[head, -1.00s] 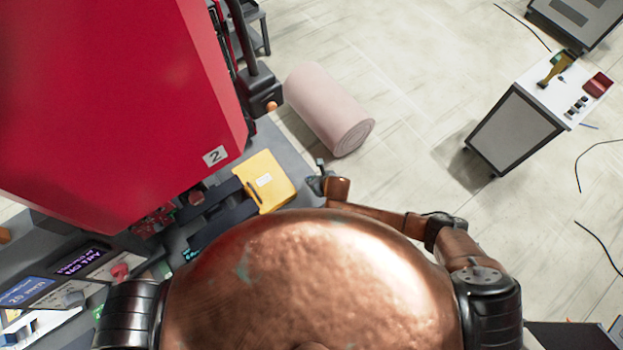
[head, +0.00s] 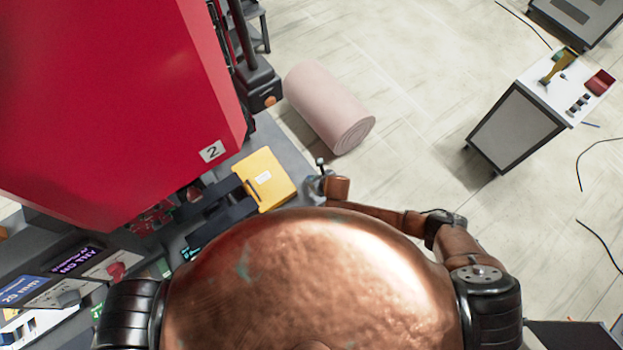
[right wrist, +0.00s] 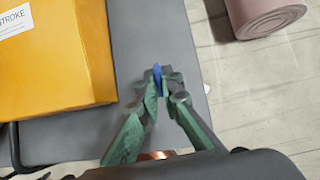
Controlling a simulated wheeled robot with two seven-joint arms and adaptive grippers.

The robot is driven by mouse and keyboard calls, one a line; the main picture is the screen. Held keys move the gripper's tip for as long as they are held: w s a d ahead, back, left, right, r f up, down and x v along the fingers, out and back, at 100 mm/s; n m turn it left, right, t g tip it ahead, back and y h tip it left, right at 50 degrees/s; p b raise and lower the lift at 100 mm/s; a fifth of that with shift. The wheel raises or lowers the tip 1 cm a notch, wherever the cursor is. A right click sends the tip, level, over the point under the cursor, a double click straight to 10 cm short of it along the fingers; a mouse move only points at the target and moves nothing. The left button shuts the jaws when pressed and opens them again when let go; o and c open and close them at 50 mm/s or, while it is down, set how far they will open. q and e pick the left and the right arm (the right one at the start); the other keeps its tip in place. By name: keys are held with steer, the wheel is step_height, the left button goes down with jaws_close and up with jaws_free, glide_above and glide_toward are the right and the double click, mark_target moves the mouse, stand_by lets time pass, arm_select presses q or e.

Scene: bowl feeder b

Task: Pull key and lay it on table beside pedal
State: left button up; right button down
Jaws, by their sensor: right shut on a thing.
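My right gripper (head: 317,184) is at the right edge of the grey table (head: 287,148), just right of the yellow pedal box (head: 265,180). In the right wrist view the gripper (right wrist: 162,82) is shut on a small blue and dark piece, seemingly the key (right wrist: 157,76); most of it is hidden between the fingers. The grey table top (right wrist: 130,20) lies below the fingers. The yellow pedal box (right wrist: 60,60) is at the left, apart from the fingers, with a label partly reading "STROKE". My left gripper is not in view.
A red machine (head: 100,100) marked 2 stands over the table at the left. A pink roll (head: 328,108) lies on the floor beyond the table edge. A white-topped cabinet (head: 520,120) stands far right. A bare table strip lies between pedal box and edge.

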steer(key=shift+f+b, duration=0.55)
steer(key=shift+f, duration=0.35)
steer(key=c, duration=2)
jaws_free()
steer(key=shift+c, duration=0.2)
steer(key=v, duration=1.2)
steer(key=shift+a+r, duration=0.1)
